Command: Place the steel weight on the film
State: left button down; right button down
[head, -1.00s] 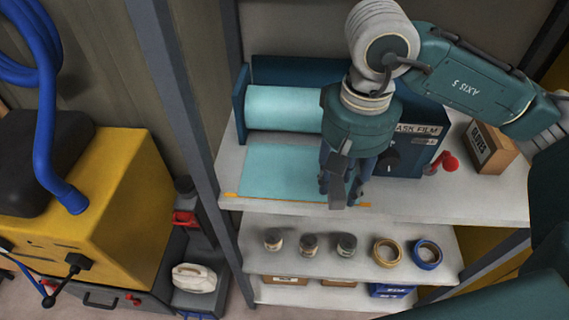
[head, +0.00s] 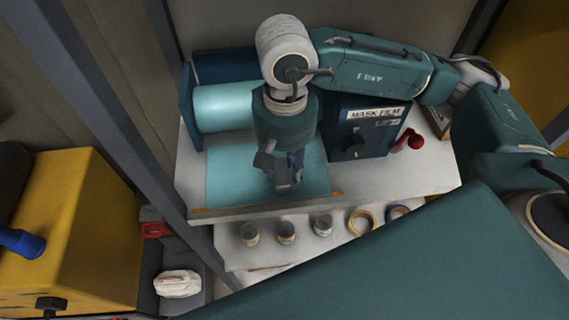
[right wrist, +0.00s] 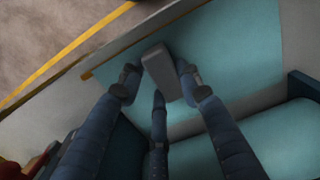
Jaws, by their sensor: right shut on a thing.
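The film is a light blue sheet (head: 226,178) pulled from a roll (head: 224,105) and lying flat on the upper shelf. My right gripper (head: 281,178) points down over the middle of the sheet. It is shut on the steel weight, a grey block (head: 283,172). In the right wrist view the weight (right wrist: 162,72) sits between the fingertips (right wrist: 160,85), with the film (right wrist: 238,48) behind it. I cannot tell whether the weight touches the film. My left gripper is not in view.
The shelf's front edge (head: 250,212) is close. Jars (head: 286,232) and tape rolls (head: 360,221) stand on the lower shelf.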

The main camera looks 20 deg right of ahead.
aim_at(286, 172)
jog(key=shift+f, duration=0.15)
jog(key=shift+f+b, duration=0.15)
jog(key=shift+b, duration=0.15)
jog(key=c, duration=1.5)
grip_release()
jog(key=o, duration=0.3)
jog(key=shift+s, duration=0.1)
jog(key=shift+r, duration=0.45)
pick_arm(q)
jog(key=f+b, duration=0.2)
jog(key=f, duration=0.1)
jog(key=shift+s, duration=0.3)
pick_arm(e)
notch_tip(286, 172, up, 12)
jog(key=shift+f, duration=0.25)
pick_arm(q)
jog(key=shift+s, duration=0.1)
pick_arm(e)
jog(key=shift+f, duration=0.1)
